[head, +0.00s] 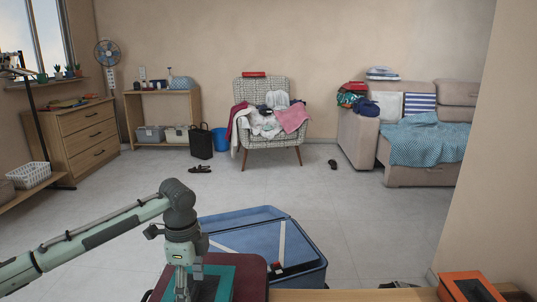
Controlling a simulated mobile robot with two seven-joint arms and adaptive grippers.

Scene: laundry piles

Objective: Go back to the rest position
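My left arm comes in from the left, and my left gripper (184,290) points straight down at the bottom of the head view. Its fingers are in front of a teal item (222,281) lying on a dark red surface (252,271). The fingertips are close to the bottom edge, so I cannot tell whether they are apart, shut, or touching the teal item. My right gripper is not in view.
An open blue suitcase (311,262) lies just beyond the gripper. A wooden edge (350,296) and an orange box (470,287) are at bottom right, beside a wall (490,180). A clothes-covered armchair (270,145) and sofa (420,175) stand farther back. The middle floor is mostly clear.

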